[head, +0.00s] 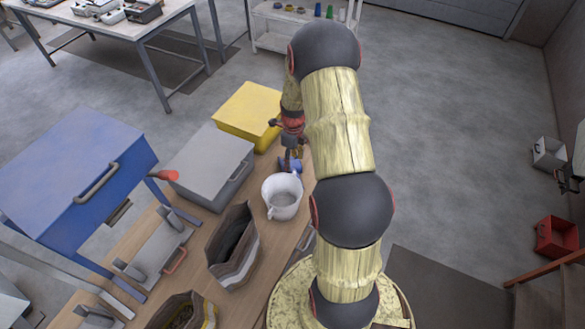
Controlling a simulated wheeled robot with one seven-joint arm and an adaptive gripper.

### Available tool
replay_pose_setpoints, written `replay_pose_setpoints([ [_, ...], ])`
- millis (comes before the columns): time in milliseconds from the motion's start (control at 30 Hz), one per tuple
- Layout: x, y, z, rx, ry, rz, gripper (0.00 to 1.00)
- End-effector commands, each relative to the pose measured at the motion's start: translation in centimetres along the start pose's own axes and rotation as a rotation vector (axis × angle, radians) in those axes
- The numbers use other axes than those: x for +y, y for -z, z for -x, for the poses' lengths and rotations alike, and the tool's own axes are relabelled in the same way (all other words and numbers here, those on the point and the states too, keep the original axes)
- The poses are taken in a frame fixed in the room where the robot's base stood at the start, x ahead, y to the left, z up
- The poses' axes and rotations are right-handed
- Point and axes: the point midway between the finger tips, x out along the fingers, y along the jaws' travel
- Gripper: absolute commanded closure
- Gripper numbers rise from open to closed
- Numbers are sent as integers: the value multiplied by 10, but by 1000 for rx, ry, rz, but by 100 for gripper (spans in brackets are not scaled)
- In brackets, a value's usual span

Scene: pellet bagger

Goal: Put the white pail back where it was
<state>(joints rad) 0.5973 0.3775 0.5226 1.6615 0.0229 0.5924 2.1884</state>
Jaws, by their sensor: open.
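The white pail (282,197) stands upright on the wooden bench (262,233), near its right edge. Its open top shows and its inside looks empty. A small blue thing (284,167) shows beside the fingers, partly covered. I cannot tell whether the fingers touch the pail.
A grey case (208,160) and a yellow box (248,108) stand left of and beyond the pail. An open dark bag (232,247) stands in front-left of it. A blue machine (75,180) with a red-knobbed lever (168,175) is at the left. The floor at right is mostly clear.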

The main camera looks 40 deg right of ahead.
Motion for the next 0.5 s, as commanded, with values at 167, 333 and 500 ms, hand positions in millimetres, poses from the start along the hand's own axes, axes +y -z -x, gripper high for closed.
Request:
replay_pose_setpoints([
  [167, 1, -2, 16, -3, 4, 16, 47],
  [333, 19, -18, 60, -22, 36, 200, 47],
  [500, 59, -37, 131, -47, 96, 552, 47],
])
